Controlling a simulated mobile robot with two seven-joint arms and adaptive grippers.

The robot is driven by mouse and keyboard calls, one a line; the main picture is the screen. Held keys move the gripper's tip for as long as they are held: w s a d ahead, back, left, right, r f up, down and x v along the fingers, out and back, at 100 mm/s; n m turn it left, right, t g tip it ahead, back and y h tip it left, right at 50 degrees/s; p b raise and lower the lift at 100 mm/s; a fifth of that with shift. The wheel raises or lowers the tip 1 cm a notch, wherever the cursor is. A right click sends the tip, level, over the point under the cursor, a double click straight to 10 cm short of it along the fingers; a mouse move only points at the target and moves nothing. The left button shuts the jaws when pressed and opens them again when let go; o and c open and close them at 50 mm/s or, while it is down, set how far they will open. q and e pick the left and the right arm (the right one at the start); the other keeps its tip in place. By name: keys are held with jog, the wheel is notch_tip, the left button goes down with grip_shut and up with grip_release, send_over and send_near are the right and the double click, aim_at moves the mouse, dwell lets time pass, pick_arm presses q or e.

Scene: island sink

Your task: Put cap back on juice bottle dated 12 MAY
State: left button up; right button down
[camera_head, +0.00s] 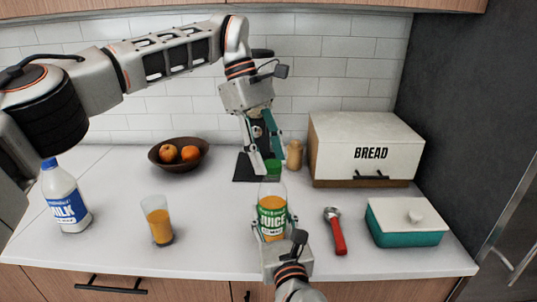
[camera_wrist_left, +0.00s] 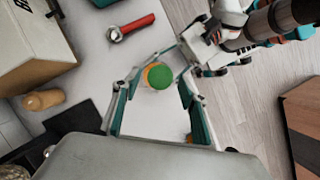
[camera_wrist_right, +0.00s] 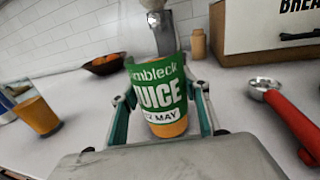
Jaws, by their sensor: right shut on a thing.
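The juice bottle (camera_head: 272,222) stands upright at the front of the counter, with orange juice inside. Its green label reads JUICE and 12 MAY in the right wrist view (camera_wrist_right: 158,93). My right gripper (camera_head: 276,243) is shut around the bottle's lower part. A green cap (camera_head: 272,167) shows at the bottle's top and from above in the left wrist view (camera_wrist_left: 162,77). I cannot tell whether it is seated fully. My left gripper (camera_head: 269,163) points down at the cap. Its fingers are apart on either side of it, with gaps showing in the left wrist view.
A milk bottle (camera_head: 65,198) and a glass of juice (camera_head: 158,222) stand left. A fruit bowl (camera_head: 178,165) is behind them. A bread box (camera_head: 365,150), a red-handled tool (camera_head: 336,236) and a teal dish (camera_head: 405,236) are right. A wooden shaker (camera_head: 294,155) stands behind the bottle.

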pick_arm(q)
jog(key=shift+r, duration=0.1)
jog(key=shift+r, duration=2.15)
jog(key=shift+c, duration=0.4)
